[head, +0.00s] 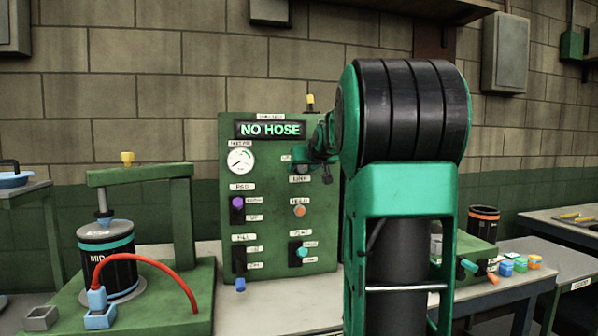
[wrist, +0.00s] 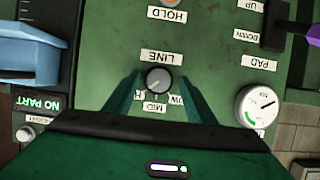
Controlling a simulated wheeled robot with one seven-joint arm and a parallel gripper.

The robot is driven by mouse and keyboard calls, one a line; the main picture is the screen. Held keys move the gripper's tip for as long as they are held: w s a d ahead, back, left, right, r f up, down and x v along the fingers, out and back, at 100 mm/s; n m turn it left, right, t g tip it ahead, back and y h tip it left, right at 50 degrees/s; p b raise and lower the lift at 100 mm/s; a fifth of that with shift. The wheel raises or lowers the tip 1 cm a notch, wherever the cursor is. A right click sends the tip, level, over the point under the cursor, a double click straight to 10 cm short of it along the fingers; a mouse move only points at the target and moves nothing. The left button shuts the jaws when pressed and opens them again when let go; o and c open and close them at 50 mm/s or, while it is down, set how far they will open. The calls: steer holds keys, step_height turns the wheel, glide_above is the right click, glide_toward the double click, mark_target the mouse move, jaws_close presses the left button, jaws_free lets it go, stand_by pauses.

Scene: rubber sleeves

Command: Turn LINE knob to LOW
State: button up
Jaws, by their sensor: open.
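The LINE knob (wrist: 158,79) is a small round grey knob on the green panel (wrist: 100,25), seen upside down in the wrist view. Its labels lie just below it in that view: MID is clear, while the LOW and H labels are partly covered by the fingers. A faint pale mark sits on the knob, but its setting is hard to tell. My gripper (wrist: 159,88) is open, with one green finger on each side of the knob; contact cannot be told. In the head view my gripper (head: 325,150) is at the panel's upper right, largely hidden by my arm.
An orange HOLD knob (head: 299,210), a purple PAD switch (head: 238,203) and a gauge (head: 241,160) are close by. The panel display (head: 270,130) reads NO HOSE. A press with a black canister (head: 108,262) and red hose (head: 150,262) stands at left.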

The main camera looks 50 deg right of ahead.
steer(key=shift+w+d+f, duration=0.2)
steer(key=shift+w+d, duration=0.05)
steer(key=shift+w, duration=0.15)
steer(key=c, duration=1)
steer(key=shift+a, duration=0.1)
